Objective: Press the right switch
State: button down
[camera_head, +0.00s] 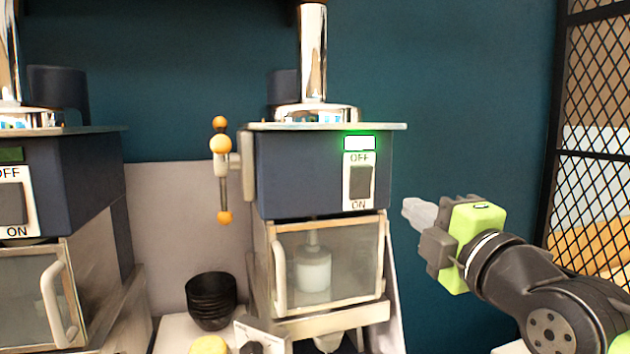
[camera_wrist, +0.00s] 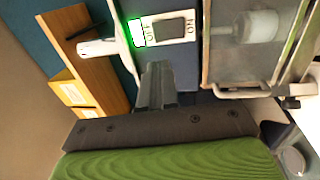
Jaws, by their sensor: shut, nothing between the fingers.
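The right switch (camera_head: 360,182) is a dark rocker on a white plate marked OFF at the top and ON at the bottom, on the front of the right dark blue machine (camera_head: 300,170). A green light (camera_head: 360,143) glows above it. My gripper (camera_head: 412,213) is shut and empty, just right of the machine and slightly lower than the switch. In the wrist view, the switch (camera_wrist: 168,28) lies beyond the fingertips (camera_wrist: 157,70), with a gap that I cannot measure. The left switch (camera_head: 12,205) is on the left machine.
A glass door with a handle (camera_head: 278,268) sits below the right switch. Black bowls (camera_head: 211,300) are stacked between the machines. A lever with orange balls (camera_head: 221,170) hangs on the right machine's left side. A black mesh partition (camera_head: 590,130) stands at right.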

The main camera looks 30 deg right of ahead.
aim_at(363, 175)
jog(key=p+x, duration=0.5)
jog(key=x, duration=0.8)
jog(key=shift+w+d+r, duration=0.15)
jog(key=shift+w, duration=0.35)
jog(key=shift+w+d+r+g+p, duration=0.1)
jog(key=shift+w+g+p, duration=0.05)
jog(key=shift+g+p, duration=0.2)
